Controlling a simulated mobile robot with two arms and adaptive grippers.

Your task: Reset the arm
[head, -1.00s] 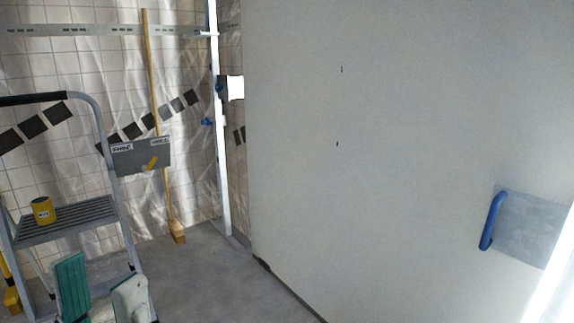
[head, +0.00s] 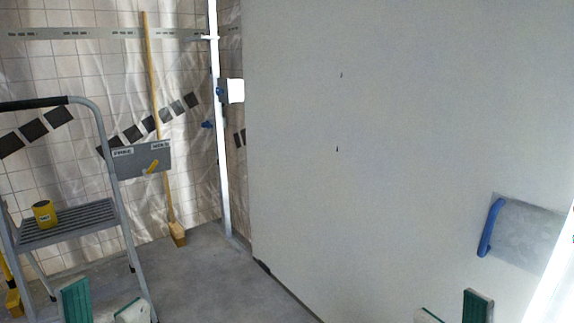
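My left gripper (head: 103,308) is at the bottom left of the head view, in front of the stepladder. Its two green-and-white fingers stand apart, with nothing seen between them. My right gripper (head: 455,312) is at the bottom edge, right of the middle, in front of the large pale panel (head: 370,150). Its fingers are also apart, and only their upper ends show. The panel stands upright and fills the right half of the view. Neither gripper is seen touching it. The rest of both arms is out of view.
A stepladder (head: 108,150) with a yellow can (head: 44,213) on its step stands at the left. A broom (head: 150,100) leans on the tiled wall beside a white upright post (head: 219,150). A blue-handled plate (head: 527,236) is on the panel's right. Grey floor (head: 205,280) is clear between.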

